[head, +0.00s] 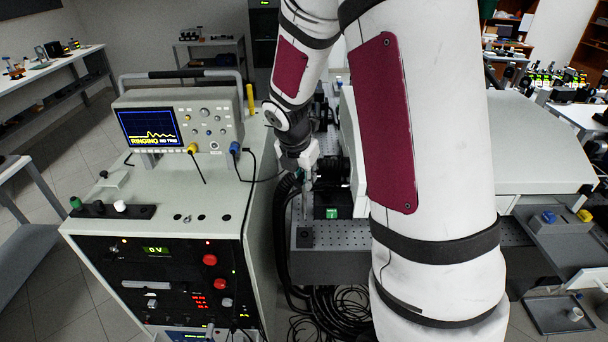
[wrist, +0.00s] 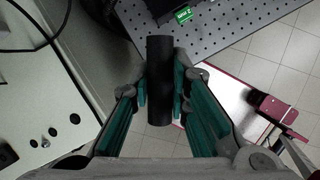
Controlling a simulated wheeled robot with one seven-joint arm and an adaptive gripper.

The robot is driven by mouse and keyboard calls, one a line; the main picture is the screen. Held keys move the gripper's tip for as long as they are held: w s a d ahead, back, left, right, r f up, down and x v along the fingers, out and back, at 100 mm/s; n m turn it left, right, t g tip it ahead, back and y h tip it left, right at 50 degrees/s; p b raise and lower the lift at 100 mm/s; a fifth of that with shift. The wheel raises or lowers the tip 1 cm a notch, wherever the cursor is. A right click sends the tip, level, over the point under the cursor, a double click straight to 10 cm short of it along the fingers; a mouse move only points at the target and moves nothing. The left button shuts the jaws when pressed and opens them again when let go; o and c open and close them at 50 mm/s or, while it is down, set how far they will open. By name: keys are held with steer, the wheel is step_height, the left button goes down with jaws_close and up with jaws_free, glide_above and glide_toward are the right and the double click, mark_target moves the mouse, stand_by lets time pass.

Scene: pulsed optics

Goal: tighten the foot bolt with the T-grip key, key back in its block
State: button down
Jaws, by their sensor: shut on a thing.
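My gripper (wrist: 163,92) is shut on a black bar, the T-grip key's handle (wrist: 160,60), which lies between the teal fingers in the wrist view. In the head view my gripper (head: 304,182) hangs over the near left part of the perforated metal table (head: 345,262). A thin upright shaft shows below it, close to a small dark block at the table's corner (head: 304,234). I cannot tell whether the key's tip touches anything. The foot bolt cannot be made out.
A green label (head: 332,212) sits on the table; it also shows in the wrist view (wrist: 183,14). The instrument cabinet (head: 190,225) with an oscilloscope (head: 178,125) stands close on the left. Black cables (head: 325,325) hang below the table. My arm hides much of the right side.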

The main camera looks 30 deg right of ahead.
mark_target(303, 199)
stand_by(0.3)
steer(key=shift+f+b, duration=0.6)
steer(key=shift+f, duration=2.85)
steer(key=shift+w+f+b, duration=0.1)
steer(key=shift+f+b, duration=0.45)
steer(key=shift+f, duration=0.3)
steer(key=c, duration=1.4)
jaws_free()
steer(key=shift+f, duration=0.1)
steer(key=shift+c, duration=0.2)
